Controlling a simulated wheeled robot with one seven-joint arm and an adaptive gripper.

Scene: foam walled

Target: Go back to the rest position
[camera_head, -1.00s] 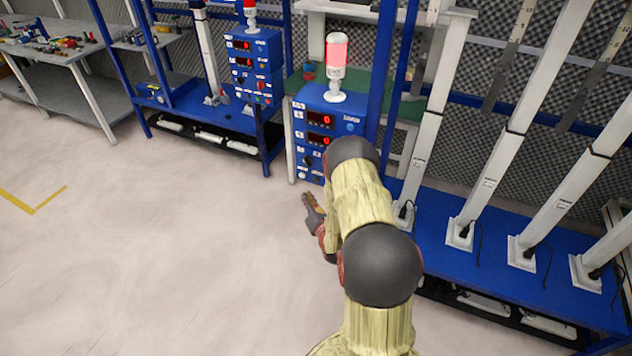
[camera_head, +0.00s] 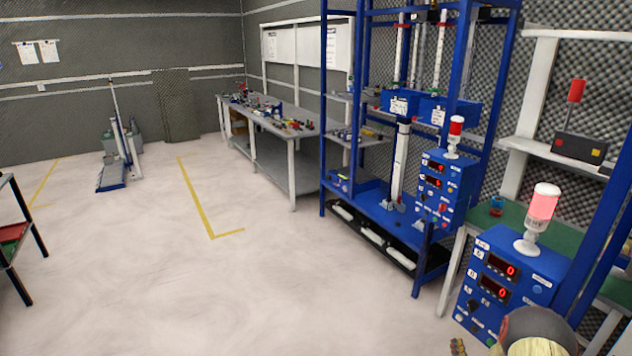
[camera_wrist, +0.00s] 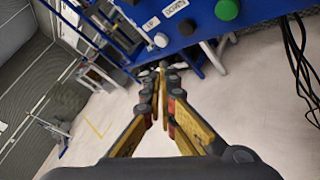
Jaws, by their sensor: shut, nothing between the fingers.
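My gripper (camera_wrist: 162,72) points away from the wrist camera, its two yellow and black fingers closed together at the tips, with nothing between them. In the wrist view the tips appear just below the lower edge of a blue control box (camera_wrist: 200,22) with a green knob and a black knob; I cannot tell if they touch it. In the head view only a bit of my gripper (camera_head: 457,347) and my arm shows at the bottom edge. The near blue control box (camera_head: 510,280) there has red displays and a lit red lamp (camera_head: 543,205) on top.
A blue rack (camera_head: 372,205) with a second control box (camera_head: 445,185) stands behind. A grey workbench (camera_head: 290,150) with small parts is farther back. A dark-framed shelf (camera_head: 15,240) is at the left edge. The pale floor (camera_head: 230,290) between is clear. Black cables (camera_wrist: 303,75) hang at right in the wrist view.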

